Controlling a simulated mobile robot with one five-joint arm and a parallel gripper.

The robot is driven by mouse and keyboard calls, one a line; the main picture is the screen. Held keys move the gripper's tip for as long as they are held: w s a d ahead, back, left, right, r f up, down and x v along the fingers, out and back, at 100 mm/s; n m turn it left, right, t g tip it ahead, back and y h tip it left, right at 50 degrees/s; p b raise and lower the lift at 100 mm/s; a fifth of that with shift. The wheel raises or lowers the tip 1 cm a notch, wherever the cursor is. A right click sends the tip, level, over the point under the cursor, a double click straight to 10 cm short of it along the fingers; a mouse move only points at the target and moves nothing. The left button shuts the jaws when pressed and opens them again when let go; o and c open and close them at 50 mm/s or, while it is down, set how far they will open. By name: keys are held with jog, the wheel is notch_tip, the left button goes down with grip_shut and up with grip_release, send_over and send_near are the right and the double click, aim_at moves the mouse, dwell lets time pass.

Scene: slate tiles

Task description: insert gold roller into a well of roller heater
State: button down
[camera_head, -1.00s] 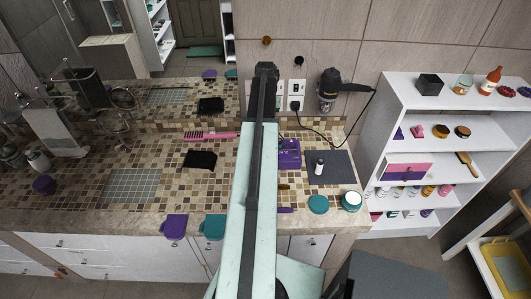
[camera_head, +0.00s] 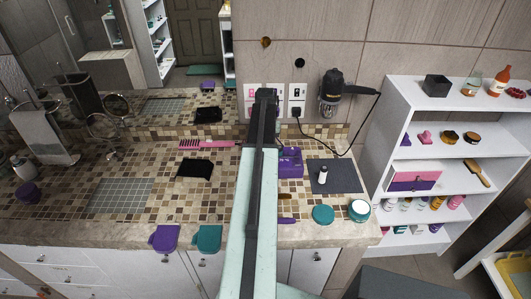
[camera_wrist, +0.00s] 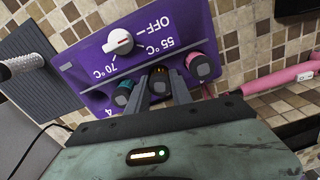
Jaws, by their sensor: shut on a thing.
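The roller heater (camera_wrist: 105,58) is a purple box with a white dial and temperature marks. In the head view the heater (camera_head: 291,163) sits on the tiled counter, partly behind my arm. In the wrist view my gripper (camera_wrist: 163,76) is shut on the gold roller (camera_wrist: 159,82), of which only a small part shows between the fingers. The gold roller is over the heater's roller row, between a teal roller (camera_wrist: 123,92) and a pink roller (camera_wrist: 201,66). I cannot tell how deep it sits in a well. My arm hides the gripper in the head view.
A grey mat (camera_head: 334,177) with a small bottle (camera_head: 322,175) lies right of the heater. Teal-lidded jars (camera_head: 323,214) stand near the front edge. A hair dryer (camera_head: 331,91) hangs on the wall.

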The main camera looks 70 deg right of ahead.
jog(key=c, duration=1.6)
grip_release()
jog(key=shift+f, duration=0.1)
jog(key=o, duration=0.5)
jog(key=shift+c, duration=0.2)
notch_tip(320, 180, up, 13)
jog(key=p, duration=1.2)
jog(key=shift+f, duration=0.2)
jog(key=shift+f, duration=0.1)
